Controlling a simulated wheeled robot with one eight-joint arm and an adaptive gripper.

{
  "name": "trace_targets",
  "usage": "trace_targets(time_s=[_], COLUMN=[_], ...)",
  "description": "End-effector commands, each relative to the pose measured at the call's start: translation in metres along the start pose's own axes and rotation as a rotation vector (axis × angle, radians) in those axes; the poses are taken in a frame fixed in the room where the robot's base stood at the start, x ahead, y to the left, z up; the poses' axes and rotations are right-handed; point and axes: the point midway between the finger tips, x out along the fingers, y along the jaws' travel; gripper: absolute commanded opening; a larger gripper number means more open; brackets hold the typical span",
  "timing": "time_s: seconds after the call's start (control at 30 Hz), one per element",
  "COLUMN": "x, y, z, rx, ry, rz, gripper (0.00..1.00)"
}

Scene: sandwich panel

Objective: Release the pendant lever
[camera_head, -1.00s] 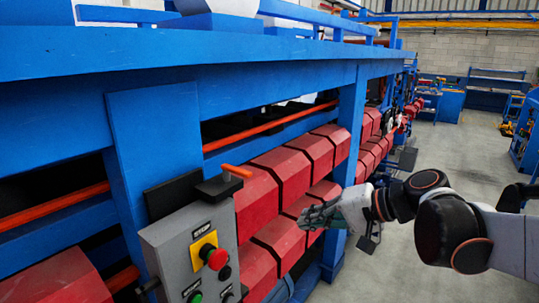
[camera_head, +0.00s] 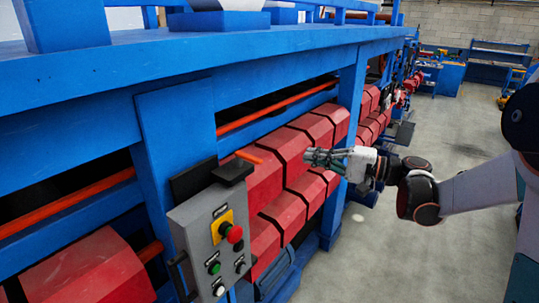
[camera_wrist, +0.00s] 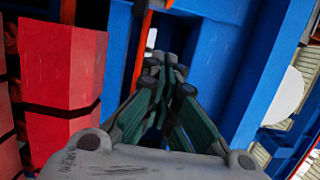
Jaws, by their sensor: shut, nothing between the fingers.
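The grey pendant box (camera_head: 197,223) hangs at the blue frame in the head view, with a red stop button (camera_head: 234,234) on a yellow plate and a green button (camera_head: 214,268). An orange lever (camera_head: 248,157) sticks out sideways above the black block (camera_head: 232,171) on top of the box. My gripper (camera_head: 308,156) is shut and empty, to the right of the lever at about its height in the picture, with a clear gap between them. In the wrist view my closed fingers (camera_wrist: 165,62) point toward blue frame parts; I cannot make out the pendant there.
Rows of red blocks (camera_head: 278,150) lie behind the lever and gripper, under a blue beam (camera_head: 300,45). A blue post (camera_head: 350,120) stands beyond my gripper. Open grey floor (camera_head: 375,255) lies to the right.

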Motion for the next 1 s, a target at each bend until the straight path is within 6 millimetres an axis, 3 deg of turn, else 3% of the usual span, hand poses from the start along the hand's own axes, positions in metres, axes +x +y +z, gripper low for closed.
trace_targets(time_s=[0.27, 0.7, 1.0], x=[0.020, 0.104, 0.109], y=[-0.001, -0.001, -0.001], z=[0.001, 0.001, 0.036], rx=[0.000, 0.000, 0.000], ry=[-0.003, -0.003, -0.001], rz=[0.001, 0.001, 0.001], gripper=[0.00, 0.00, 0.00])
